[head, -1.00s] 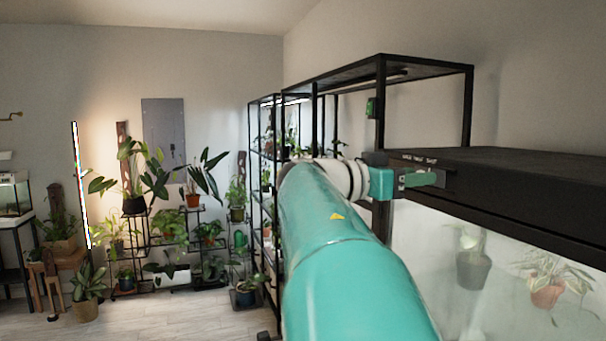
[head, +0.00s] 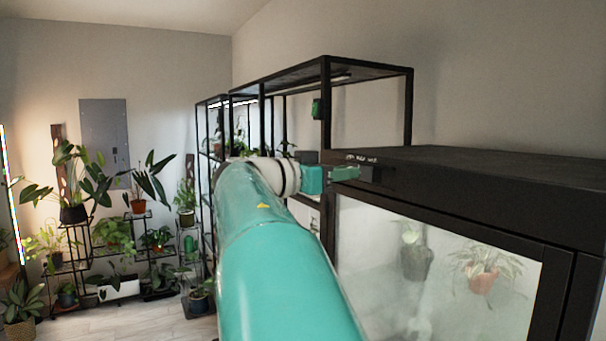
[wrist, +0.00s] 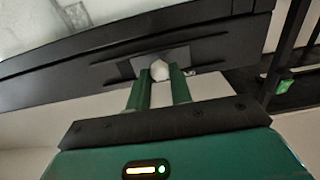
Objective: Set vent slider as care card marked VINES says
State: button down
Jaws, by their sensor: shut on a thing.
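The vent slider's pale knob (wrist: 160,70) sits on a dark plate (wrist: 196,52) on the black top frame of a glass plant cabinet (head: 480,212). My gripper (wrist: 159,80) is shut on the knob, with one green finger on each side of it. In the head view my gripper (head: 345,173) is at the frame's left end, beside small white lettering (head: 362,158) too small to read. My fingers hide the knob there. The slider's exact setting cannot be told. No care card marked VINES can be made out.
Potted plants stand behind the cabinet's glass. A black open shelf rack (head: 325,110) stands behind my arm. Tiered plant stands (head: 120,250) are at the left by the wall. Pale floor (head: 165,328) shows in front of them.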

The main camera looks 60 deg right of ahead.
jog(key=c, duration=1.3)
grip_release()
jog(key=shift+a, duration=0.1)
jog(key=v, duration=1.3)
jog(key=shift+w+a, duration=0.15)
jog(key=shift+a, duration=0.15)
jog(key=a+f+n+t+y, duration=0.45)
jog(key=a+f+n, duration=0.3)
jog(key=f, duration=0.35)
jog(key=a+f+n+t+y, duration=0.3)
jog(key=a+f+n+t, duration=0.4)
jog(key=f, duration=0.4)
jog(key=a+f+n+y, duration=0.2)
jog(key=a+f+n, duration=0.1)
jog(key=a+f, duration=0.1)
jog(key=s+a+f+n+t+y, duration=0.1)
jog(key=a+f+n+y, duration=0.2)
jog(key=a+f, duration=0.2)
jog(key=s+a+f+n+t+y, duration=0.1)
jog(key=a+f+n+y, duration=0.2)
jog(key=a, duration=0.4)
jog(key=shift+s+a+f+y, duration=0.15)
jog(key=shift+f, duration=0.3)
jog(key=shift+s+a+f+y, duration=0.1)
jog(key=shift+a+f, duration=0.05)
jog(key=shift+f, duration=0.3)
